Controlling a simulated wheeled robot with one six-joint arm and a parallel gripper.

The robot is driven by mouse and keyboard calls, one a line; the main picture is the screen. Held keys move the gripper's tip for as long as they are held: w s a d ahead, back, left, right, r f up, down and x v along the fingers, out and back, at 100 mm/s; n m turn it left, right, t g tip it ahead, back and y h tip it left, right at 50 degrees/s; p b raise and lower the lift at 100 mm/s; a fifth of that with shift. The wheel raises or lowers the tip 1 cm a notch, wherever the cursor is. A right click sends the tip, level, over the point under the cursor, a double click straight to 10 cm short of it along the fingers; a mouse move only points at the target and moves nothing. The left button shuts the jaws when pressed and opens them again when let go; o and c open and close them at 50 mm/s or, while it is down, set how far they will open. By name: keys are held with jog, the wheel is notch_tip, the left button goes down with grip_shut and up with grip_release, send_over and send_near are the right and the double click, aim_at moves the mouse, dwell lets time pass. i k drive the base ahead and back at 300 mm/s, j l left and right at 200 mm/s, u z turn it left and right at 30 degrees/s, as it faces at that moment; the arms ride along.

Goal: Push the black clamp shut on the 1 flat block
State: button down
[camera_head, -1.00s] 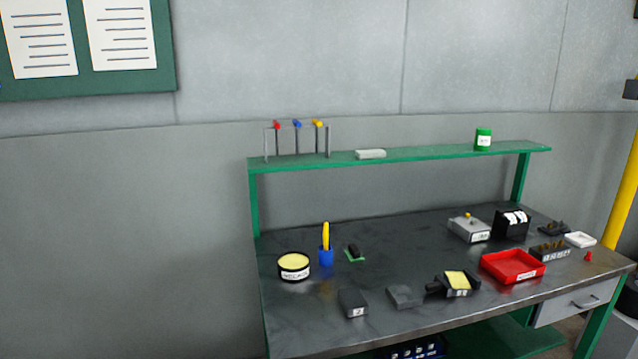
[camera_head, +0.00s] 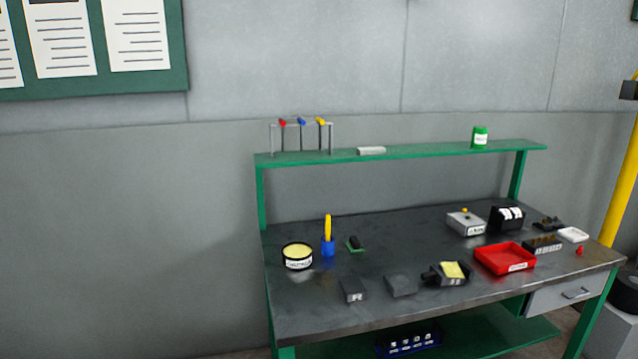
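Several dark items lie along the front of the workbench. A dark block (camera_head: 353,289) has a small pale label on its front, too small to read surely. A plain dark grey block (camera_head: 400,284) lies to its right. A black device (camera_head: 432,278) with a yellow pad (camera_head: 453,270) and a pale label lies further right. A small black piece (camera_head: 354,242) sits on a green base behind them. I cannot tell which of these is the black clamp or the flat block marked 1, nor whether a clamp is open. My gripper is not in view.
The dark workbench (camera_head: 300,315) holds a yellow-topped tin (camera_head: 297,256), a blue cup (camera_head: 328,247), a red tray (camera_head: 505,259), a grey box (camera_head: 466,223) and a black holder (camera_head: 507,218). A green shelf (camera_head: 420,152) spans the back. A blue bin (camera_head: 410,340) sits below.

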aim_at(433, 272)
jog(key=i+j, duration=0.1)
jog(key=i, duration=0.3)
jog(key=i+j+z, duration=0.15)
jog(key=i, duration=0.2)
jog(key=i+j, duration=0.15)
jog(key=i, duration=0.2)
jog(key=l+z, duration=0.05)
